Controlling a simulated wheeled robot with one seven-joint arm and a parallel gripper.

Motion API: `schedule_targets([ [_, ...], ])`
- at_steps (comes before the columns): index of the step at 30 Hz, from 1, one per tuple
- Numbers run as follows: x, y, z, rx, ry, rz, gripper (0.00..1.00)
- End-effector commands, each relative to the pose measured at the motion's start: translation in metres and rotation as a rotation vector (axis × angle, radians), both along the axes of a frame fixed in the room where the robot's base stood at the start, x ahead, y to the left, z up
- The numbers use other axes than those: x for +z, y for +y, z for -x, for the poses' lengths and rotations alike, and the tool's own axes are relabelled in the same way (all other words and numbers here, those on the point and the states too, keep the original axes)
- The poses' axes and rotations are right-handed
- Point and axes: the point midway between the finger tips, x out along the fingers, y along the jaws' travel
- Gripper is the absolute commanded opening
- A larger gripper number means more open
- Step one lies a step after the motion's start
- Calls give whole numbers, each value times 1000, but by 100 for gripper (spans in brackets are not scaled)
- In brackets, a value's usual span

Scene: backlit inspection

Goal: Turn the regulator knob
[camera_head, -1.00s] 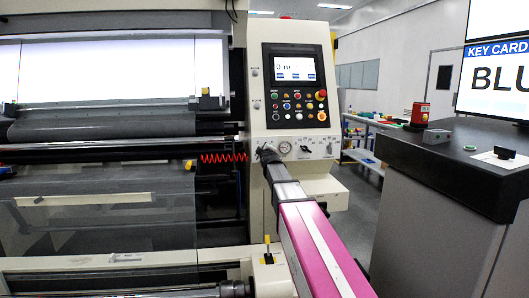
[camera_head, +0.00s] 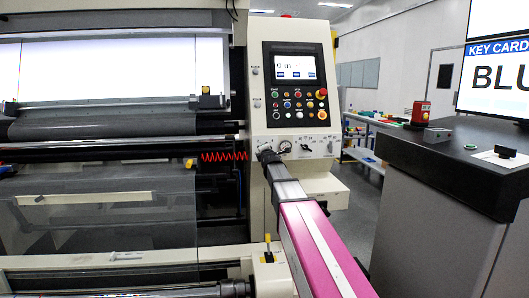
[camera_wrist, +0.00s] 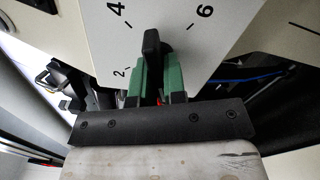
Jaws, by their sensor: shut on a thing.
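The regulator knob (camera_wrist: 151,42) is a black bar-shaped handle on a pale panel in the wrist view. Printed marks 2, 4 and 6 stand around it, and the handle's upper end points between 4 and 6. My gripper (camera_wrist: 156,66) has green fingers on either side of the knob's lower part and is shut on it. My own wrist hides the knob there.
The control panel (camera_head: 295,85) with a screen and several buttons stands above my gripper. The roller machine (camera_head: 100,125) fills the left. A dark-topped counter (camera_head: 455,155) with a red device (camera_head: 420,114) stands at right. Open floor lies between the panel and counter.

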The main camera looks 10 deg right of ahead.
Motion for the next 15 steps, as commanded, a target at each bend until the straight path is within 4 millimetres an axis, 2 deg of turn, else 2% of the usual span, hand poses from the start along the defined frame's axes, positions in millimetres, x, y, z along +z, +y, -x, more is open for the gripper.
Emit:
schedule_targets([
  [6, -2, 0, 1, 0, 3, 96, 0],
  [15, -2, 0, 1, 1, 4, 144, 0],
])
